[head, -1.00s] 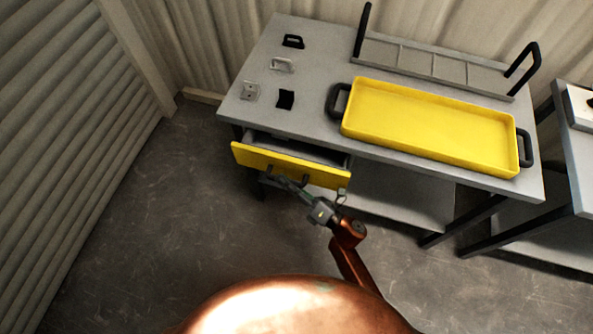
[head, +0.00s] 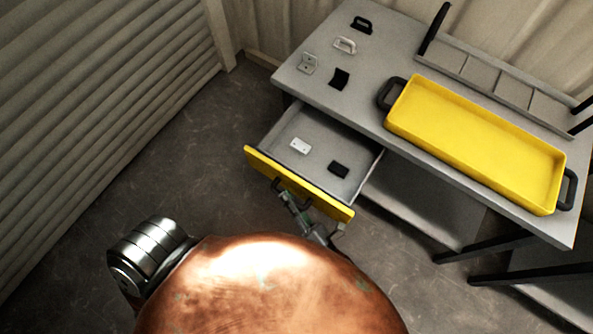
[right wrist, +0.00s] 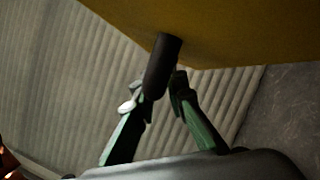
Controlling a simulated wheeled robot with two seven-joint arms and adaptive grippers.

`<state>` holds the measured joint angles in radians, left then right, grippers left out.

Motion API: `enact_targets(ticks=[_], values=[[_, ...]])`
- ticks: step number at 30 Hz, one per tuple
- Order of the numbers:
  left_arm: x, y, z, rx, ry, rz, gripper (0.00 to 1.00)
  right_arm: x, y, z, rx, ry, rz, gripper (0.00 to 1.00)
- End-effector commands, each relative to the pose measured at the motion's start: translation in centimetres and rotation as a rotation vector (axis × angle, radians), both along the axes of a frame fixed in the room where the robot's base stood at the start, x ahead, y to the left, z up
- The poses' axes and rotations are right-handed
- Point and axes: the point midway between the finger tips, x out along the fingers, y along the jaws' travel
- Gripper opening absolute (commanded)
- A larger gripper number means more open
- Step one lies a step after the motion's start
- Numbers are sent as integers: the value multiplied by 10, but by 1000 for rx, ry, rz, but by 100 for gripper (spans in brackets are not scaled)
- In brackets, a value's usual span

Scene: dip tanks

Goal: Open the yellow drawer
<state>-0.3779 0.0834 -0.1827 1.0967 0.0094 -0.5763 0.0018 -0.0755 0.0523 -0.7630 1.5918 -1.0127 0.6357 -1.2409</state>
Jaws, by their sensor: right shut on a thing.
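The yellow drawer (head: 325,201) stands pulled well out of the grey table in the head view, its grey inside showing. A white block (head: 300,146) and a black block (head: 339,169) lie in it. My right gripper (head: 284,194) is at the front of the drawer, shut on its dark handle (head: 291,190). In the right wrist view the green-sided fingers (right wrist: 161,101) close around the dark handle (right wrist: 162,66), below the yellow drawer front (right wrist: 225,30). My left gripper is not in view.
On the grey table (head: 375,125) stand a yellow tray (head: 475,140) with black handles and a grey divided rack (head: 492,83). Several small brackets and handles, such as a black one (head: 361,25), lie at its left. Floor (head: 190,165) is clear left of the drawer.

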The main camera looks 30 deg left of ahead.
Motion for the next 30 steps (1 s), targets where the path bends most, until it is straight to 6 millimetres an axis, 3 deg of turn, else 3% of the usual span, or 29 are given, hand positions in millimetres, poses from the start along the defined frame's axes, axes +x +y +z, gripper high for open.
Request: enact_targets(ticks=[9, 10, 17, 26, 30], values=[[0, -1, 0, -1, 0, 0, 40, 0, 0, -1, -1, -1, -1, 0], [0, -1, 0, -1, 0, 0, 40, 0, 0, -1, -1, -1, -1, 14], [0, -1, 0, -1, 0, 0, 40, 0, 0, 0, -1, -1, -2, 30], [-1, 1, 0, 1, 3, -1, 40, -1, -1, -1, -1, -1, -1, 30], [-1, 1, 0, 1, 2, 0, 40, -4, -13, -5, -3, 2, -2, 30]])
